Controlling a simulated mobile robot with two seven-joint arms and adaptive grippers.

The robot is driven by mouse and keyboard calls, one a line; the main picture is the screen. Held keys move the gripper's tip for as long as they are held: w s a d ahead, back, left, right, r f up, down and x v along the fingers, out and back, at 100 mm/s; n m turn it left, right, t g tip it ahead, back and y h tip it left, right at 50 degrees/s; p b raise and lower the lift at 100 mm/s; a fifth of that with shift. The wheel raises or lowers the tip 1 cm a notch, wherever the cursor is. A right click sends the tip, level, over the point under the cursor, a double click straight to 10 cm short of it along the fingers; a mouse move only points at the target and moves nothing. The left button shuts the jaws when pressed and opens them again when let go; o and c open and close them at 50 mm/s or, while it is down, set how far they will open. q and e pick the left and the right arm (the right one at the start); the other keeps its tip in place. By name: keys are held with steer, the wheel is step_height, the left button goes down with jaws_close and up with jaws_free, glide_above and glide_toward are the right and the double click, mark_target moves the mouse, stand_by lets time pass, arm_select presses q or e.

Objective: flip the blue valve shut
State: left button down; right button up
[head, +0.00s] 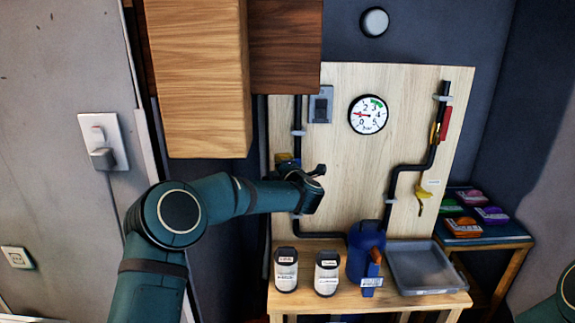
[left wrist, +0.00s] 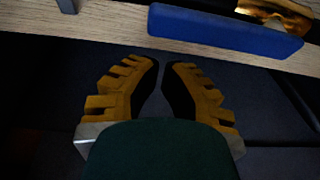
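The blue valve's long flat handle (left wrist: 225,30) lies nearly level across the top right of the left wrist view, with a brass body (left wrist: 275,12) beside its right end. In the head view a small yellow and blue patch by the left pipe may be the valve; my arm covers most of that spot. My left gripper (left wrist: 161,64) has its yellow-backed fingers together at the tips, with nothing between them. It is just short of the handle and apart from it. In the head view its fingers are hard to make out. My right gripper is out of view.
The wooden board carries a gauge (head: 368,114), a red valve handle (head: 445,122) and a yellow one (head: 420,205). Below, a bench holds two labelled canisters (head: 286,270), a blue jug (head: 366,250) and a grey tray (head: 424,268). A wooden cabinet (head: 200,80) hangs at upper left.

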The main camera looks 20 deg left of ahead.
arm_select(q)
steer(key=shift+w+d, duration=0.2)
steer(key=shift+d, duration=0.75)
